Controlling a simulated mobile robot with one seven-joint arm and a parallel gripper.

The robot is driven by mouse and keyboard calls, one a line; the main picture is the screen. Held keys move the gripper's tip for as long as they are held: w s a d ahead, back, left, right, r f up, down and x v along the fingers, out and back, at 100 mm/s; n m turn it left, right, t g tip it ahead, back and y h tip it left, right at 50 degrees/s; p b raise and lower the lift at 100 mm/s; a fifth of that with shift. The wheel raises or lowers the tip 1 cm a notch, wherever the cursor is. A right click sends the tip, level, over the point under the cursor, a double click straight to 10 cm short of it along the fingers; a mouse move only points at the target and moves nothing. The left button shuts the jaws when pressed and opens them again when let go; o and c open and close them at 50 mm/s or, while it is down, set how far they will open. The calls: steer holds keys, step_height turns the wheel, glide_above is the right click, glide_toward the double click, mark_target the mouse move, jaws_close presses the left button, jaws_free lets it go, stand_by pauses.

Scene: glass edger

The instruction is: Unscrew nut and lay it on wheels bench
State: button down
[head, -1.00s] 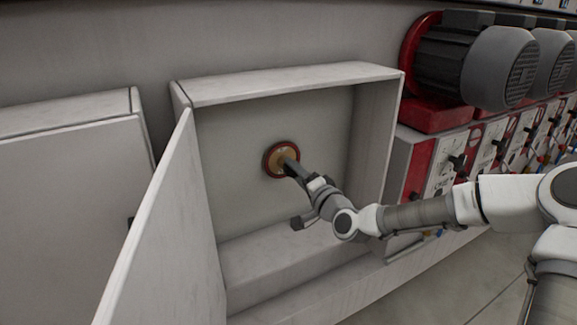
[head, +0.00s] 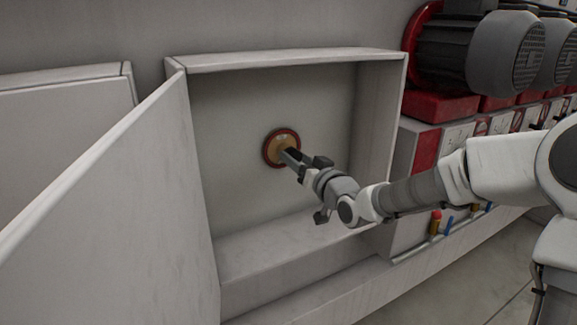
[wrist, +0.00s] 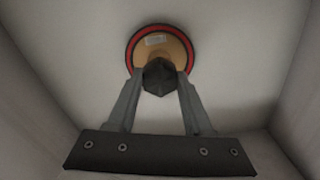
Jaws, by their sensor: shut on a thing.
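A round wheel (head: 272,147) with a red-brown rim and a tan face is mounted on the back wall of the open box; it also shows in the wrist view (wrist: 178,42). A dark faceted nut (wrist: 160,77) sits in front of the wheel's centre in the wrist view. My gripper (wrist: 160,82) is shut on the nut, with one finger on each side. In the head view my gripper (head: 288,156) reaches into the box from the right, and its fingers hide the nut. I cannot tell whether the nut still touches the wheel. The wheels bench cannot be identified.
The box's open door (head: 110,190) stands out at the left, and the right side wall (head: 380,135) is close to my arm. A grey motor (head: 480,50) on a red base and control panels stand right of the box. Floor (head: 480,280) shows at the lower right.

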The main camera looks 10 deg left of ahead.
steer(key=n+b, duration=1.5)
steer(key=n, duration=0.2)
steer(key=shift+d+f, duration=0.1)
steer(key=shift+c, duration=2.2)
jaws_free()
